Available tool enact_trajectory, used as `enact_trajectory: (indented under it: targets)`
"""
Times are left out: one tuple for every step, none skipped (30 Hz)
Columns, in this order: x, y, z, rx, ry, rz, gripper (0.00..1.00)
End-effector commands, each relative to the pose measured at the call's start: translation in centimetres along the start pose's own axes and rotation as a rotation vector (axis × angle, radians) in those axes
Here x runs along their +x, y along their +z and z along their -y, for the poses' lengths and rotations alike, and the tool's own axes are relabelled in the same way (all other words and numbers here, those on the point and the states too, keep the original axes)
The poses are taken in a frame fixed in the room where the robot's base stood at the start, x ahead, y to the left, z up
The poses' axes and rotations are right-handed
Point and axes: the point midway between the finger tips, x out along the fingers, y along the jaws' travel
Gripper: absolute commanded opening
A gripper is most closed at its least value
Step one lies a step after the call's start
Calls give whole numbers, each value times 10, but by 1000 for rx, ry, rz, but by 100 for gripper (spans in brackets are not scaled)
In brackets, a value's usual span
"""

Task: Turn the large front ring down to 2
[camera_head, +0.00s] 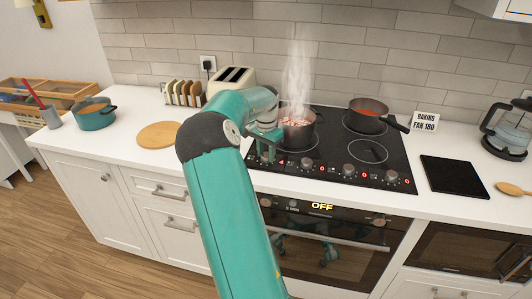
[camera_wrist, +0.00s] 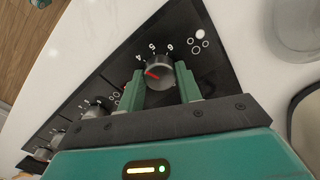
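The black cooktop (camera_head: 342,150) has a row of knobs along its front. In the wrist view, the silver-and-black knob (camera_wrist: 160,74) at the row's end sits between the two teal fingers of my gripper (camera_wrist: 160,80). In the head view, my gripper (camera_head: 264,152) is low at the cooktop's front left, and my arm hides part of that area.
A saucepan (camera_head: 368,116) stands at the back right of the cooktop. Other knobs (camera_head: 348,170) lie close to the right of my gripper. The oven display (camera_head: 321,206) reads OFF. A toaster (camera_head: 232,78) and a round board (camera_head: 158,134) are on the left counter.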

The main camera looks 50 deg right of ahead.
Motion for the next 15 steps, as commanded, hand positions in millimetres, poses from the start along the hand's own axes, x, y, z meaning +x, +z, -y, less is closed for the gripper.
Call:
enact_trajectory:
  targets:
    - [0,0,0,0,-1,0,12]
    - [0,0,0,0,-1,0,12]
    - [0,0,0,0,-1,0,12]
    - [0,0,0,-1,-1,0,12]
    - [0,0,0,-2,-1,0,12]
    - [-1,0,0,-4,-1,0,12]
    - [-1,0,0,-7,-1,0,12]
    - [-1,0,0,-11,-1,0,12]
    - [-1,0,0,-18,-2,0,12]
    - [-1,0,0,-24,-2,0,12]
    - [-1,0,0,-31,-3,0,12]
    - [-1,0,0,-43,-3,0,12]
    - [-1,0,0,-54,-3,0,12]
    - [-1,0,0,-67,-3,0,12]
    - [-1,0,0,-86,-3,0,12]
